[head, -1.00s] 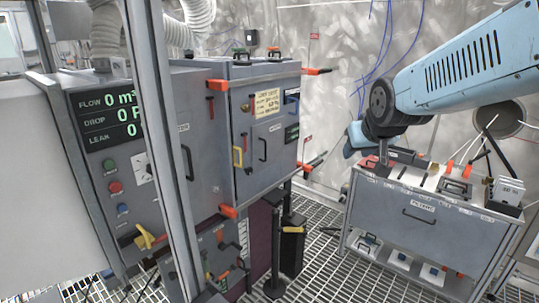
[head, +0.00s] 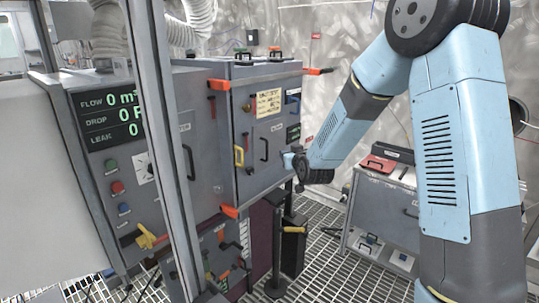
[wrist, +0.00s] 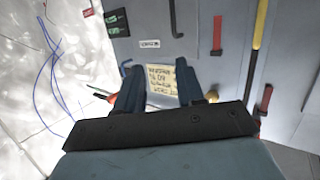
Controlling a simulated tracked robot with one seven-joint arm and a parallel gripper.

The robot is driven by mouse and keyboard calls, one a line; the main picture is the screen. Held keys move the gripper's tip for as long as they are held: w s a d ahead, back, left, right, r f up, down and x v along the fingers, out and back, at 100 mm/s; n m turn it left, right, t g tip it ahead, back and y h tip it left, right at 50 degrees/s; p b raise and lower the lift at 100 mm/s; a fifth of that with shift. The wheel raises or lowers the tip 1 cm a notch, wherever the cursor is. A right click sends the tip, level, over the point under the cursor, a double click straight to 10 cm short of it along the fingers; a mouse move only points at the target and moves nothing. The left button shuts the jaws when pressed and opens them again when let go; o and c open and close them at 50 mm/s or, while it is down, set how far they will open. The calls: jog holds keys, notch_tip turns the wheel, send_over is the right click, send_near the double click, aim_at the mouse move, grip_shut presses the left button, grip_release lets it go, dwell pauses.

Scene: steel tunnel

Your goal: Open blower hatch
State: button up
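A grey cabinet door (head: 277,112) carries a yellow paper label (head: 268,103) and a black pull handle (head: 263,148). A yellow lever (head: 239,156) is on its left side, and orange-red clamps (head: 229,211) sit at its corners. I cannot read which door is the blower hatch. My gripper (head: 290,161) is near the door's lower right edge; contact cannot be told. In the wrist view my gripper (wrist: 160,76) has its dark fingers apart, with the label (wrist: 161,79) visible beyond the gap. The black handle (wrist: 176,18) and yellow lever (wrist: 259,28) also show there.
A metal post (head: 157,120) stands in front of the cabinet at left. A readout panel (head: 110,115) is beside it. A grey cart (head: 384,205) with a red-topped item (head: 378,163) stands at right, partly behind my arm. The floor is grating (head: 325,240).

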aim_at(267, 151)
jog(key=w+a+f+t, duration=0.2)
jog(key=w+a+f, duration=0.15)
jog(key=f, duration=0.35)
jog(key=shift+y, duration=0.4)
jog(key=x, duration=1.3)
jog(key=shift+s+a+r, duration=0.1)
jog(key=shift+a+r, duration=0.1)
jog(key=shift+a, duration=0.2)
grip_shut()
